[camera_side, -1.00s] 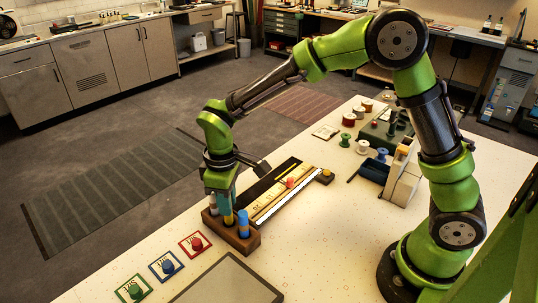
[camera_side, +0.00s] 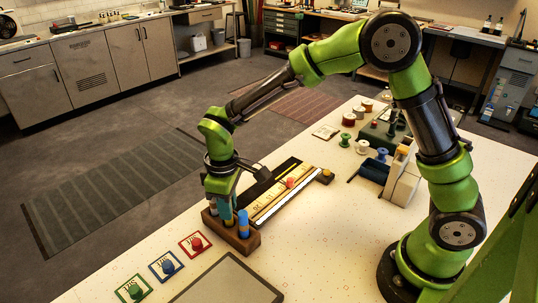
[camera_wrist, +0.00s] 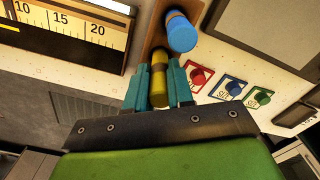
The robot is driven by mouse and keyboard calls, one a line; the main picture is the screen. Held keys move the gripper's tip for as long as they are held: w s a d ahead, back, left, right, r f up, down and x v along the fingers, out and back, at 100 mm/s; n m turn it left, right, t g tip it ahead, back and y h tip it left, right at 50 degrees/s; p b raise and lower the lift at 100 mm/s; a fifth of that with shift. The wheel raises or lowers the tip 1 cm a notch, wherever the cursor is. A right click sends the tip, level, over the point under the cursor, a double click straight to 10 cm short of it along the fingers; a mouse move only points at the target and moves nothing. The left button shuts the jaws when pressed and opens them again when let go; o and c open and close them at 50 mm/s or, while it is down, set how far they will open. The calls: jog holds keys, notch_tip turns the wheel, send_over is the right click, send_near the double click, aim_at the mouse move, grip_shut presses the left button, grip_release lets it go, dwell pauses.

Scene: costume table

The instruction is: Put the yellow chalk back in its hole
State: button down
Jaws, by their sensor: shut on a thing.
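The yellow chalk (camera_wrist: 159,80) stands between the fingers of my gripper (camera_wrist: 159,85) in the wrist view. My gripper, also in the side view (camera_side: 226,216), is shut on it, right at the brown wooden block (camera_side: 247,243). The chalk's lower end meets the block; how deep it sits in a hole I cannot tell. A blue chalk (camera_side: 243,224) stands upright in the block beside the gripper, and it also shows in the wrist view (camera_wrist: 181,32). Another pale piece at the block's far end is mostly hidden behind the gripper.
A dark board with a yellow ruler (camera_side: 280,196) lies just behind the block. Red (camera_side: 196,243), blue (camera_side: 167,266) and green (camera_side: 134,291) knobbed squares lie in front. A grey tablet (camera_side: 228,283) lies to the right of these. Spools and a sewing machine stand farther right.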

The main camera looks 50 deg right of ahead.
jog(key=shift+f, duration=0.55)
dwell(0.4)
jog(key=c, duration=0.9)
grip_release()
jog(key=shift+r, duration=0.1)
jog(key=shift+r, duration=3.4)
